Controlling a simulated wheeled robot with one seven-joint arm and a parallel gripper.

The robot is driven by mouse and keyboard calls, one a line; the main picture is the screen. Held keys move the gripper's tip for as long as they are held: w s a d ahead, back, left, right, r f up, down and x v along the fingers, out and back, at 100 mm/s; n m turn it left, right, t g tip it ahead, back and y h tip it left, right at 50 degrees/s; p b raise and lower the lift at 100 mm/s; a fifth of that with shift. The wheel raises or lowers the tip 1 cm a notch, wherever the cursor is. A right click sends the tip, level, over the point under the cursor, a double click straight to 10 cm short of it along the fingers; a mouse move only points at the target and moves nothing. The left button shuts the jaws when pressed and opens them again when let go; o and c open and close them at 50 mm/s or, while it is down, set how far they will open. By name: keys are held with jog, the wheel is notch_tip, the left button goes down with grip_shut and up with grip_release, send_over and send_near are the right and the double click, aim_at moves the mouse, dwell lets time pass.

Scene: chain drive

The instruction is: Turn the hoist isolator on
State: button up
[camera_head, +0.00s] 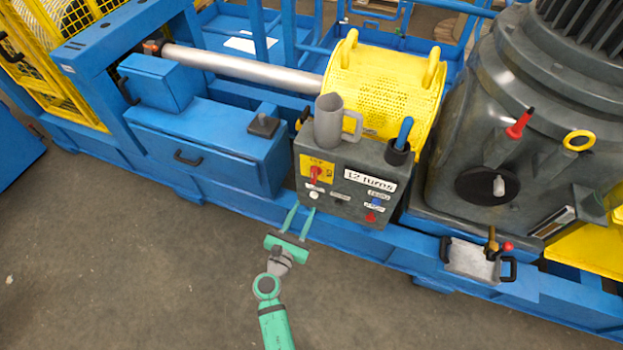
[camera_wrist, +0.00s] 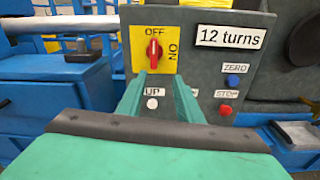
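The hoist isolator is a red rotary knob (camera_wrist: 154,54) on a yellow plate (camera_wrist: 140,64) marked OFF at the top and ON at the right. In the wrist view the knob stands upright, in line with OFF. It also shows in the head view (camera_head: 315,174), on the upper left of the grey control box (camera_head: 341,213). My gripper (camera_head: 298,222) is green, with its two fingers apart and nothing seen between them. It is in front of and below the knob. In the wrist view the fingertips (camera_wrist: 160,82) appear just under the knob; contact cannot be told.
A white button (camera_wrist: 152,103) marked UP, a blue ZERO button (camera_wrist: 232,80) and a red STOP button (camera_wrist: 225,110) are nearby. A "12 turns" label (camera_head: 370,180) is right of the knob. A grey mug (camera_head: 328,122) and a blue-handled tool (camera_head: 404,132) in a cup top the box.

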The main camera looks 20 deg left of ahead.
aim_at(312, 177)
jog(key=shift+n+t, duration=0.3)
jog(key=shift+n, duration=0.3)
jog(key=w, duration=0.4)
jog(key=w+r, duration=0.1)
jog(key=w, duration=0.3)
jog(key=w+a, duration=0.1)
jog(key=w, duration=0.3)
jog(key=shift+a+r, duration=0.1)
jog(key=shift+r, duration=0.25)
jog(key=shift+c, duration=0.6)
grip_shut()
